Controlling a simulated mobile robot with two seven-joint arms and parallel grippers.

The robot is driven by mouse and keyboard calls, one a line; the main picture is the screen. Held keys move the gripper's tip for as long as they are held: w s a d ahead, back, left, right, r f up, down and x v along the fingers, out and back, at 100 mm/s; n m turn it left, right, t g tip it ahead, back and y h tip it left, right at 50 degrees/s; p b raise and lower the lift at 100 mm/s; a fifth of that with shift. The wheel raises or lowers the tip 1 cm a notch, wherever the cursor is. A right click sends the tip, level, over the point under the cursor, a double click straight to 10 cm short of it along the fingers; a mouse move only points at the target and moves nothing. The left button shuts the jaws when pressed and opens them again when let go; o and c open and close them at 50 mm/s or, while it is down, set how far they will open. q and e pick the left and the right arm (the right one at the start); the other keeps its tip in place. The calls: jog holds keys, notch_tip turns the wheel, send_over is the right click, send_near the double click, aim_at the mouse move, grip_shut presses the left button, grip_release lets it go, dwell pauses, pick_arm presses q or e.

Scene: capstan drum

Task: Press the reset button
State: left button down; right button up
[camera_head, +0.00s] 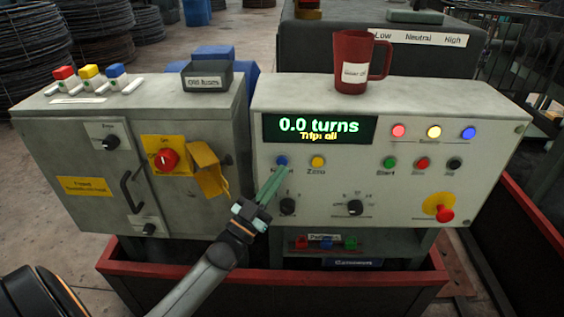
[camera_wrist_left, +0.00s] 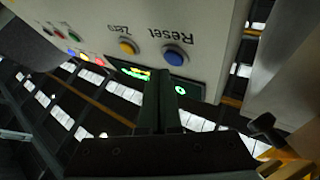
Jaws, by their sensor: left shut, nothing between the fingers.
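The blue reset button (camera_head: 281,160) is on the front of the pale control panel (camera_head: 440,105), just under the display (camera_head: 318,129). In the left wrist view the button (camera_wrist_left: 174,55) shows upside down with its "Reset" label. My left gripper (camera_head: 279,172) is shut and empty. Its greenish fingers point up at the panel, their tips just below the button in the head view. In the left wrist view the fingertips (camera_wrist_left: 160,72) are beside the button; I cannot tell whether they touch it.
A yellow button (camera_head: 317,161) labelled Zero is right of reset. Dark knobs (camera_head: 355,207) sit below, and a red emergency stop (camera_head: 444,213) is at lower right. A red mug (camera_head: 352,62) stands on the panel top. A grey cabinet (camera_head: 85,150) with a yellow flap (camera_head: 207,168) is left.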

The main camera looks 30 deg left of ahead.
pick_arm(q)
jog(key=shift+w, duration=0.15)
jog(key=shift+w+a, duration=0.25)
jog(key=shift+w+a, duration=0.2)
jog(key=shift+w, duration=0.15)
dwell(0.9)
jog(key=shift+s, duration=0.15)
jog(key=shift+s+d, duration=0.45)
jog(key=shift+s, duration=0.15)
jog(key=s+d+p, duration=0.1)
jog(key=s+p, duration=0.1)
jog(key=s, duration=0.1)
jog(key=s+d+p, duration=0.1)
jog(key=shift+s+d, duration=0.15)
jog(key=shift+d, duration=0.15)
